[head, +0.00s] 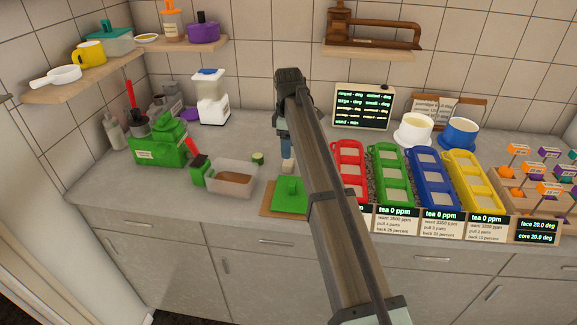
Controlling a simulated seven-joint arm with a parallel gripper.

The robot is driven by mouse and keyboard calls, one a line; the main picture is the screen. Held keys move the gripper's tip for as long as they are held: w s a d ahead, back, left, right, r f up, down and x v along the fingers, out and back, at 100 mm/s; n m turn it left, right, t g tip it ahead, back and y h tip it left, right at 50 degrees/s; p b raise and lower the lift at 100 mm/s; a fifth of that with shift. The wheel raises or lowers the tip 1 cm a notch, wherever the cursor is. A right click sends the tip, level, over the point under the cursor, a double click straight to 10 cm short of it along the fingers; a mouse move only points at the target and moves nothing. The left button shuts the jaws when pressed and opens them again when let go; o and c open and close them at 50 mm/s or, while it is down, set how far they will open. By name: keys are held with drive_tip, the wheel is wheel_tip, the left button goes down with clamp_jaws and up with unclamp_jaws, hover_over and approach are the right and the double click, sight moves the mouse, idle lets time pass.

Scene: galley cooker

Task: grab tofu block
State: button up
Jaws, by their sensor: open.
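A small pale block (288,167), which looks like the tofu block, sits on the grey counter behind a green board or lid. My gripper (286,155) points down just above and behind it, with its bluish fingers close to the block's top. The jaws are open. My arm crosses the middle of the view and hides the counter to the block's right. I cannot tell whether the fingers touch the block or straddle it.
A green-topped wooden board (270,211) lies just in front. To the left are a small green-rimmed piece (258,158), a clear tub (233,184) with brown contents and a green machine (160,149). Coloured racks, red (348,170) to yellow (470,179), stand at right. Counter behind left is partly free.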

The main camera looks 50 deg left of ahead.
sight(289, 161)
drive_tip(key=shift+f, duration=3.3)
drive_tip(key=c, duration=0.7)
